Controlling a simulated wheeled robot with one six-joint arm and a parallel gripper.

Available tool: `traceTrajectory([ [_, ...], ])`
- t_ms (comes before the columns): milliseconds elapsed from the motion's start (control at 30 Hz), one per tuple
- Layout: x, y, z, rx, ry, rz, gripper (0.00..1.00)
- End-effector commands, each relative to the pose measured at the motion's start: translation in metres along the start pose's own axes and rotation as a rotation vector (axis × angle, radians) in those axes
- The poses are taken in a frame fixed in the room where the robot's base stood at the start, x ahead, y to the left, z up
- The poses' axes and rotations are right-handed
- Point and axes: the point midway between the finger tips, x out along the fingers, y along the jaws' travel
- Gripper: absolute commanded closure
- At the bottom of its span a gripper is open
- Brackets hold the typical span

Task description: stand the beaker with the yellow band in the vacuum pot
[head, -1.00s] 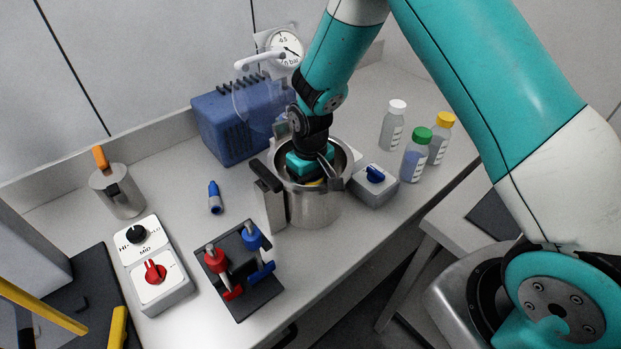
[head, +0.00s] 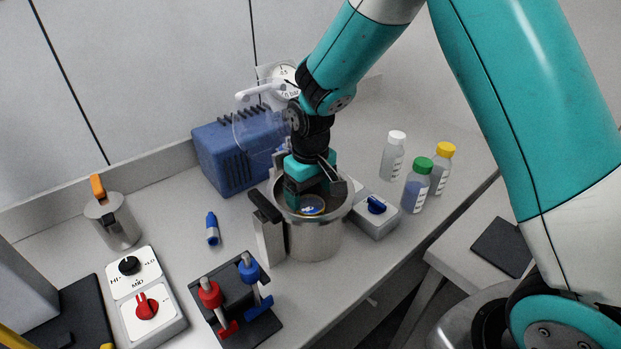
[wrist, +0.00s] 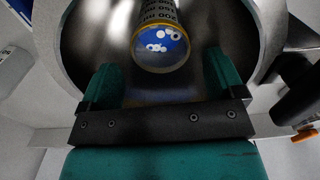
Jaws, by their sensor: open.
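The vacuum pot (head: 316,241) is an open steel pot near the middle of the bench in the head view. The beaker (head: 312,207) is inside it, with blue and white contents. In the wrist view the beaker (wrist: 163,46) shows a yellow band at its rim and dark printed markings; the pot wall (wrist: 75,45) surrounds it. My gripper (head: 306,190) is at the pot's mouth, its jaws apart. In the wrist view my gripper (wrist: 162,72) has a finger on each side, clear of the beaker. The beaker's base is hidden, so I cannot tell its exact tilt.
A clear lid with a white handle (head: 262,90) stands raised behind the pot, by a blue pump (head: 225,155). A blue-knobbed box (head: 374,212) and capped bottles (head: 416,187) are at right. A valve stand (head: 240,295), marker (head: 212,228) and control box (head: 145,300) are at left.

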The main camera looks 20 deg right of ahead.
Motion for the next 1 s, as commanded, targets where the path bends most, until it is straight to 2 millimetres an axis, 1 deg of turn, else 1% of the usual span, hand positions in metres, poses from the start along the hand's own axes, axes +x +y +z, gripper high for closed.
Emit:
traceTrajectory([
  [100, -0.023, 0.000, -0.001, 0.000, 0.007, 0.001, 0.12],
  [200, -0.039, 0.000, -0.001, 0.000, 0.005, 0.000, 0.12],
  [333, -0.053, 0.000, 0.000, -0.001, 0.003, -0.001, 0.12],
  [400, -0.063, -0.004, 0.005, -0.008, 0.009, -0.010, 0.12],
  [467, -0.076, -0.011, 0.015, -0.024, 0.021, -0.030, 0.12],
  [567, -0.107, -0.032, 0.046, -0.068, 0.053, -0.085, 0.12],
  [600, -0.119, -0.042, 0.064, -0.091, 0.068, -0.112, 0.12],
  [667, -0.136, -0.058, 0.091, -0.130, 0.088, -0.155, 0.12],
  [700, -0.145, -0.068, 0.111, -0.155, 0.101, -0.183, 0.12],
  [733, -0.151, -0.075, 0.125, -0.173, 0.111, -0.202, 0.12],
  [800, -0.162, -0.090, 0.156, -0.214, 0.129, -0.244, 0.12],
  [900, -0.169, -0.106, 0.191, -0.261, 0.149, -0.289, 0.12],
  [1000, -0.172, -0.116, 0.212, -0.289, 0.160, -0.315, 0.12],
])
